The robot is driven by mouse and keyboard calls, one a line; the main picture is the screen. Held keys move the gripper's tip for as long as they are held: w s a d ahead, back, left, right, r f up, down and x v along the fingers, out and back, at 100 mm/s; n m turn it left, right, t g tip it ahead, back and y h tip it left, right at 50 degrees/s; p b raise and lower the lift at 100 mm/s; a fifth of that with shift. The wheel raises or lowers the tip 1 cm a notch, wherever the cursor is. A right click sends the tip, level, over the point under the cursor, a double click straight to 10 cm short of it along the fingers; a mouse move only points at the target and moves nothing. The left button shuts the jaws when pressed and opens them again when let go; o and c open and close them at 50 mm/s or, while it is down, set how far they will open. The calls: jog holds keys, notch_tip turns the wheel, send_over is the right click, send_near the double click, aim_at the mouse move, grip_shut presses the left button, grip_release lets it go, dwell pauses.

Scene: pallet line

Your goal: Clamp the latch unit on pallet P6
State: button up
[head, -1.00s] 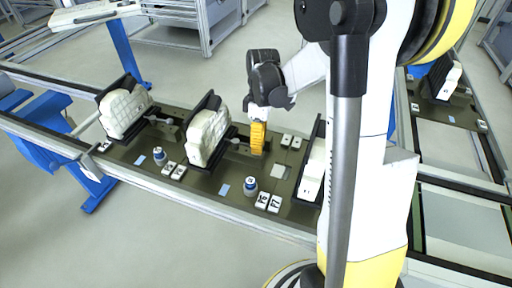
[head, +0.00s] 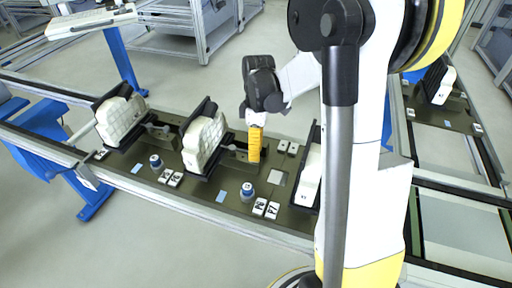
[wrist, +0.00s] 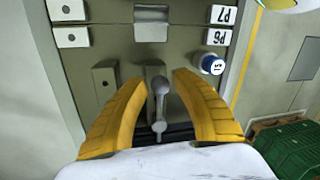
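The latch unit, a grey lever (wrist: 160,105) with rounded ends, stands on the olive pallet plate (wrist: 110,20) in the wrist view. My gripper (wrist: 160,82) has its two yellow fingers apart, one on each side of the lever. I see a gap on both sides and no clear contact. In the head view my gripper (head: 255,158) points down beside a white padded block (head: 203,142), and the lever is mostly hidden there. The P6 label (wrist: 217,37) lies beside a blue-and-white button (wrist: 212,64); it also shows in the head view (head: 260,206).
A dark upright panel with a white part (head: 312,175) stands close right of my gripper. Another white block (head: 120,118) stands farther left on the line. A P7 label (wrist: 222,14) lies next to P6. A green crate (wrist: 285,145) is on the floor.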

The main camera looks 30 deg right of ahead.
notch_tip(320, 180, up, 12)
jog(key=w+d, duration=0.1)
jog(key=shift+w+d, duration=0.2)
jog(key=shift+w, duration=0.2)
jog(key=shift+f, duration=0.15)
jog(key=shift+a, duration=0.1)
